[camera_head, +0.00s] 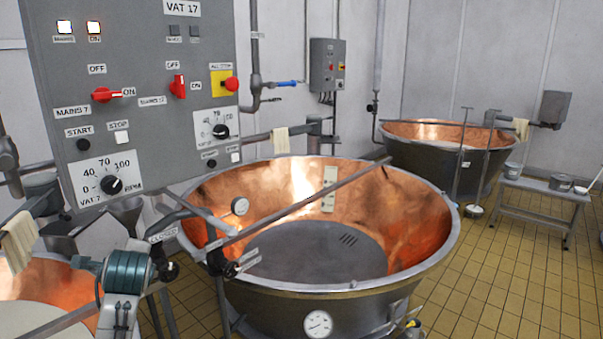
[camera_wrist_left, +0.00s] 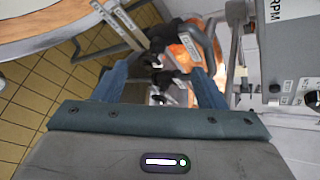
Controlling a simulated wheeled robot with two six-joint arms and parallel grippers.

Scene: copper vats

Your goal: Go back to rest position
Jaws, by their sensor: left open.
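My left gripper (camera_head: 127,268) is at the lower left of the head view, low in front of the grey control panel and left of the large copper vat. It shows from behind as a teal block on a grey wrist. In the left wrist view its two blue fingers (camera_wrist_left: 160,80) stand apart with nothing held between them. Black valve parts (camera_wrist_left: 160,55) and a labelled bar show beyond and between the fingers; I cannot tell whether they touch. My right gripper is not in view.
The control panel (camera_head: 140,80) hangs close above my left gripper. The copper vat (camera_head: 320,290), with a bar across it, stands to the right. Pipes and a lever labelled CLOSED (camera_head: 163,235) are close by. Tiled floor (camera_head: 510,285) is open at the right.

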